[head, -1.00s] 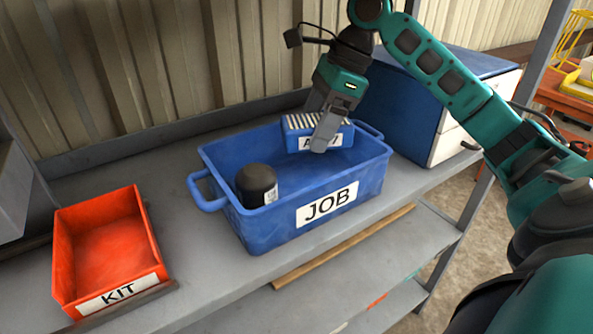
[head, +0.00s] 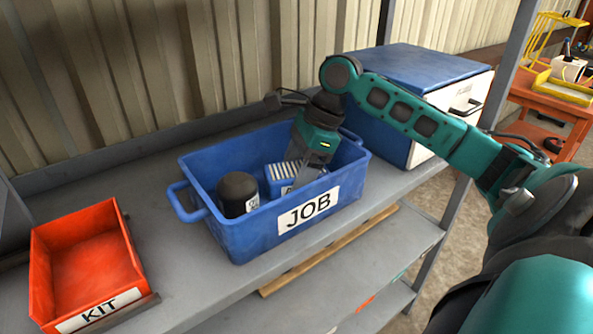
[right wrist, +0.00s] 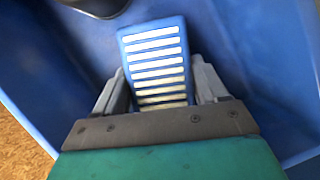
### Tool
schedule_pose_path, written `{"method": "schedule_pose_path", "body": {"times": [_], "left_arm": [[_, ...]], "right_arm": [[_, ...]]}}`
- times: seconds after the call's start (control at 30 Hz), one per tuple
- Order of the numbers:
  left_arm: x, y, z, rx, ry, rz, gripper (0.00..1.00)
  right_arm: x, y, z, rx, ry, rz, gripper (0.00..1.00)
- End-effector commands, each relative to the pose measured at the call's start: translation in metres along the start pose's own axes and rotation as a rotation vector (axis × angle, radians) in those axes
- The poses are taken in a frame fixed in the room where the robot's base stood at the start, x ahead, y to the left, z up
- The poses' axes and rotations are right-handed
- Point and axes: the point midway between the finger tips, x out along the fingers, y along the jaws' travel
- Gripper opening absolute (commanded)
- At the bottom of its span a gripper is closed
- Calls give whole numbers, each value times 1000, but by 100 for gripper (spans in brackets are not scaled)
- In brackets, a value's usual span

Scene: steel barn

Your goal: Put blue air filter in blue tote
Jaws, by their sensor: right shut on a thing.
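The blue air filter (head: 279,178) has white pleats on top and sits down inside the blue tote (head: 240,237), which is labelled JOB. My right gripper (head: 305,180) reaches into the tote from above and is shut on the filter. In the right wrist view the filter (right wrist: 155,62) stands between the two fingers (right wrist: 160,90), with the tote's blue walls around it. Whether the filter's underside touches the tote floor is hidden. My left gripper is not in view.
A black cylinder (head: 238,192) stands in the tote, left of the air filter. An orange bin (head: 92,270) labelled KIT is on the grey shelf at the left. A blue and white drawer cabinet (head: 425,75) stands behind the tote at the right.

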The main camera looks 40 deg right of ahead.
Motion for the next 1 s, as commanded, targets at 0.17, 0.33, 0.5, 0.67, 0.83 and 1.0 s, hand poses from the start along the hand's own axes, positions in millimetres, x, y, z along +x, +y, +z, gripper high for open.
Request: {"method": "schedule_pose_path", "body": {"times": [0.17, 0.33, 0.5, 0.67, 0.83, 1.0], "left_arm": [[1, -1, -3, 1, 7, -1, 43], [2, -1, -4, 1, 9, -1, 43], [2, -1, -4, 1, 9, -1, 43], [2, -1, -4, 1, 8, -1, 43], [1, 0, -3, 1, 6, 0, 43], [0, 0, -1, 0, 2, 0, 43]], "right_arm": [[2, 0, -1, 0, 1, 1, 83], [2, 0, -1, 0, 0, 1, 98], [2, 0, -1, 0, 0, 1, 98], [-6, 0, 0, 0, 0, -2, 98], [-34, -1, 0, 1, 2, -5, 98], [-73, -1, 0, 1, 1, -4, 98]]}}
